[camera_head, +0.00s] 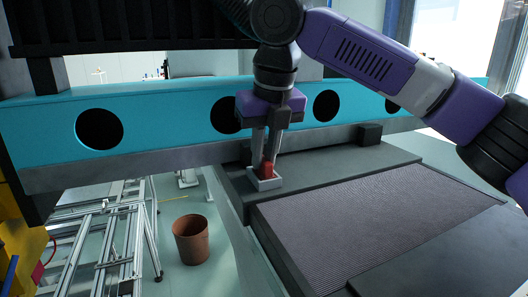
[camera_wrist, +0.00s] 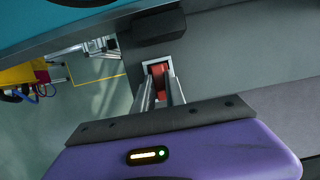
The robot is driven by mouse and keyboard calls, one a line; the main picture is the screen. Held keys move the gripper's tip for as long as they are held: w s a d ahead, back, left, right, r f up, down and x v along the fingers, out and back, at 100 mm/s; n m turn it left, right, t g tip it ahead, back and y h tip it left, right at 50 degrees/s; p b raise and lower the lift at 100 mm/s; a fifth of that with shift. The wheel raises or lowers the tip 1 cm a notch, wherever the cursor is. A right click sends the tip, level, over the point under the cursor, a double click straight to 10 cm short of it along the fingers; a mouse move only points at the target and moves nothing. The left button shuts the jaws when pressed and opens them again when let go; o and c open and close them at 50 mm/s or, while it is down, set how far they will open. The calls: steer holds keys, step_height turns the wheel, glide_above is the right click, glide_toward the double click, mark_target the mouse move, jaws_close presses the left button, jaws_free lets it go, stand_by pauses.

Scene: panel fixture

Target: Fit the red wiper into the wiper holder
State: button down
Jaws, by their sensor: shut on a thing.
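The red wiper (camera_head: 267,169) is a small red block between my gripper's fingers. My gripper (camera_head: 268,158) points down and is shut on it. The wiper holder (camera_head: 264,182) is a small light grey open-topped box on the dark panel's near left corner. The wiper's lower end is at the holder's opening, within its rim as seen in the head view. In the wrist view the red wiper (camera_wrist: 160,77) shows between the fingers (camera_wrist: 161,88), with the holder's pale rim (camera_wrist: 157,62) around its far end. How deep the wiper sits in the holder cannot be told.
A teal beam (camera_head: 170,112) with round holes runs behind the gripper. A dark block (camera_head: 369,134) stands on the panel behind. The ribbed panel surface (camera_head: 370,215) to the right is clear. A brown bin (camera_head: 191,240) stands on the floor at left.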

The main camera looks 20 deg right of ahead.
steer(key=shift+f, duration=0.1)
steer(key=c, duration=1.4)
jaws_free()
steer(key=b+v, duration=0.2)
steer(key=v, duration=1)
